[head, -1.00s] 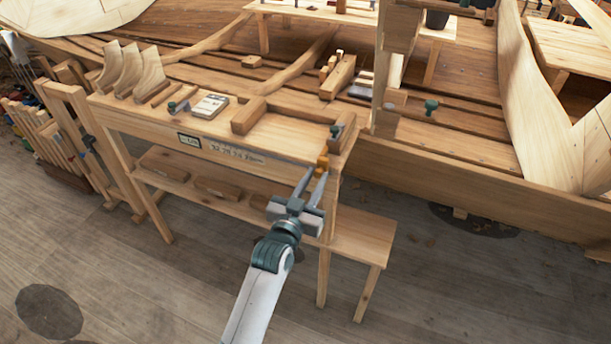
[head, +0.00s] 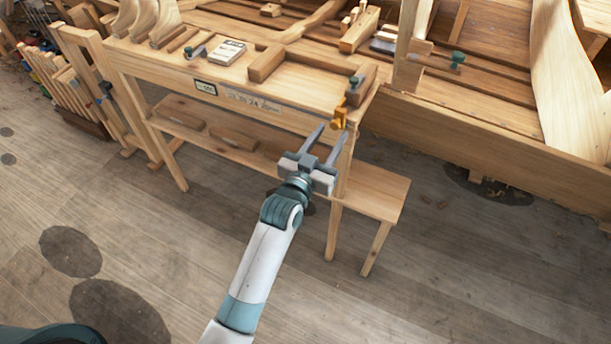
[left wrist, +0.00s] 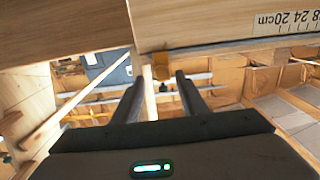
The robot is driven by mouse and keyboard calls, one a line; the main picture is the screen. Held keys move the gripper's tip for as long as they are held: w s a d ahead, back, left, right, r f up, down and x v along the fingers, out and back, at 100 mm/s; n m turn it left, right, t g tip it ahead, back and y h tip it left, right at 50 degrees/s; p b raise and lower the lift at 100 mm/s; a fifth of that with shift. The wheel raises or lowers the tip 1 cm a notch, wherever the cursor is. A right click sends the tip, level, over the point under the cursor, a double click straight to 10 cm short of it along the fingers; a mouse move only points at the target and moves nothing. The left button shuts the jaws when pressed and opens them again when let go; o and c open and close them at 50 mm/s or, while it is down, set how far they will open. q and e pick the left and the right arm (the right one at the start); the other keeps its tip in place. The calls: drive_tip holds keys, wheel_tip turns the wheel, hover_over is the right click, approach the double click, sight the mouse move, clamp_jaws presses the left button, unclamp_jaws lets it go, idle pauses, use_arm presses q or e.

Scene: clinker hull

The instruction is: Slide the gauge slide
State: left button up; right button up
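The gauge slide (head: 339,114) is a small orange-yellow piece at the right end of the bench front, beyond the right end of the printed scale strip (head: 252,101). In the left wrist view the slide (left wrist: 161,66) hangs at the bench edge, just ahead of the fingers, with the scale (left wrist: 288,20) upside down to its right. My left gripper (head: 334,132) is open and empty, its fingertips just short of the slide and apart from it. My right gripper is not in view.
A small display (head: 205,88) sits left of the scale. The bench top (head: 228,77) holds a notepad (head: 228,51), wooden blocks and a green-knobbed clamp (head: 353,84) near the slide. A low shelf (head: 372,190) runs beneath. The floor in front is clear.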

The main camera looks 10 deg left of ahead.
use_arm(q)
drive_tip(key=b+v, duration=0.3)
drive_tip(key=v, duration=1.2)
drive_tip(key=shift+s+b, duration=0.15)
drive_tip(key=shift+b, duration=0.25)
wheel_tip(320, 180, down, 24)
drive_tip(key=a+g+y, duration=0.1)
drive_tip(key=g+y, duration=0.1)
drive_tip(key=g, duration=0.2)
drive_tip(key=s+a+f+g+y, duration=0.15)
drive_tip(key=s+f, duration=0.25)
drive_tip(key=f, duration=0.6)
drive_tip(key=s+a+f+g, duration=0.2)
drive_tip(key=s+a+f, duration=0.15)
drive_tip(key=f, duration=0.65)
drive_tip(key=s+a+f+n+g+y, duration=0.1)
drive_tip(key=s+a+f+g, duration=0.35)
drive_tip(key=s+f, duration=0.95)
drive_tip(key=s+a+f+g, duration=0.1)
drive_tip(key=s+a+f, duration=0.2)
drive_tip(key=s, duration=0.4)
drive_tip(key=s+a+f+g+y, duration=0.1)
drive_tip(key=s+a+f, duration=0.2)
drive_tip(key=s, duration=0.5)
drive_tip(key=s+a+f+g, duration=0.2)
drive_tip(key=s+a+f, duration=0.1)
drive_tip(key=s, duration=0.4)
drive_tip(key=shift+s+f+n+y+b, duration=0.3)
drive_tip(key=shift+f+y+b, duration=0.05)
drive_tip(key=shift+b, duration=0.05)
